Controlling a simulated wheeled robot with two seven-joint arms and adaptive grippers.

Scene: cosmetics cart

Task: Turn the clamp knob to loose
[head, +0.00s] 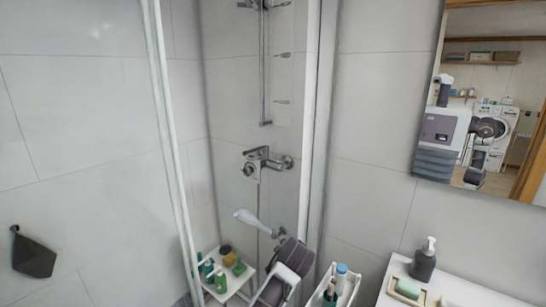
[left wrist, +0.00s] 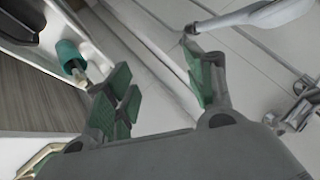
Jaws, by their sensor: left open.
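In the left wrist view my left gripper (left wrist: 158,62) is open, with green-padded fingers and nothing between them. The tip of its right finger is close to a small metal piece (left wrist: 190,31) at the end of the white hand shower's handle (left wrist: 232,22). I cannot tell whether they touch. I cannot clearly make out the clamp knob in either view. My right gripper is not in view.
A metal mixer valve (head: 266,163) and a riser rail (head: 264,70) are on the shower wall. A white stand (head: 232,290) with bottles is below. A white caddy (head: 347,290) and a counter (head: 455,290) with a dark soap dispenser (head: 424,262) are at right.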

